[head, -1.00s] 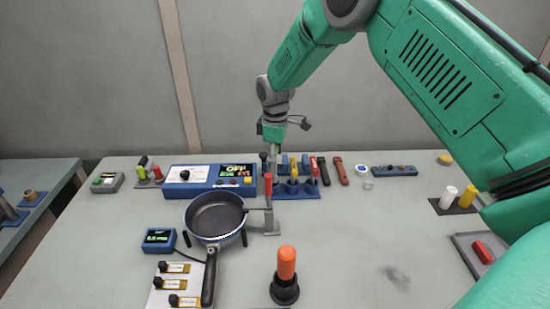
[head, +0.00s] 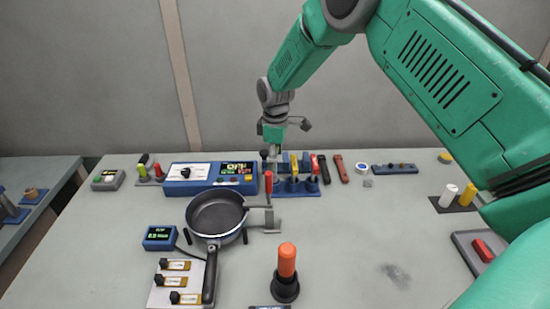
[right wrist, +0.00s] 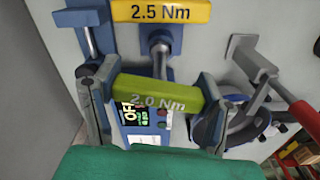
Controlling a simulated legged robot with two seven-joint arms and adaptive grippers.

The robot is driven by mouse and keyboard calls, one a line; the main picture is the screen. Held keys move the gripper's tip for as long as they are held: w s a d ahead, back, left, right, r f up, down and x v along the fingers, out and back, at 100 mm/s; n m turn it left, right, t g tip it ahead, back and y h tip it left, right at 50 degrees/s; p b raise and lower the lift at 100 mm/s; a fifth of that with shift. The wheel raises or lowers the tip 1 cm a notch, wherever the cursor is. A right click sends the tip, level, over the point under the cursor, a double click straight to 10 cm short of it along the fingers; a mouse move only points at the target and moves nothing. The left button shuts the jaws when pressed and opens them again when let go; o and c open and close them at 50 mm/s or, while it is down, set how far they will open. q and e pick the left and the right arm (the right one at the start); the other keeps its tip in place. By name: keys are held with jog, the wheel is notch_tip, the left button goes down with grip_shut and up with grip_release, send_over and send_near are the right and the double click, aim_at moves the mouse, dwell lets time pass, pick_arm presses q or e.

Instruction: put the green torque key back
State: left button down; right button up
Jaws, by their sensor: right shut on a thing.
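My right gripper (right wrist: 152,105) is shut on the green torque key (right wrist: 160,92), marked 2.0 Nm, with one finger at each end of its handle. In the head view my right gripper (head: 272,160) is at the left end of the blue key rack (head: 308,194); the green key cannot be made out there. In the right wrist view a yellow key (right wrist: 160,11) marked 2.5 Nm stands just beyond the green one. The green key's lower end is hidden, so I cannot tell whether it sits in a socket. My left gripper is not in view.
A blue control box (head: 205,186) with a lit display stands left of the rack. A dark pan (head: 215,212) and a red-handled clamp (head: 268,183) are in front. An orange-handled tool (head: 287,262) stands nearer. The right middle of the table is clear.

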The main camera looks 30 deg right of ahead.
jog(key=shift+d+f+b, duration=0.1)
jog(key=shift+f+b, duration=0.6)
jog(key=shift+f, duration=1.05)
jog(key=o, duration=1.4)
notch_tip(320, 180, up, 12)
jog(key=shift+f, duration=0.1)
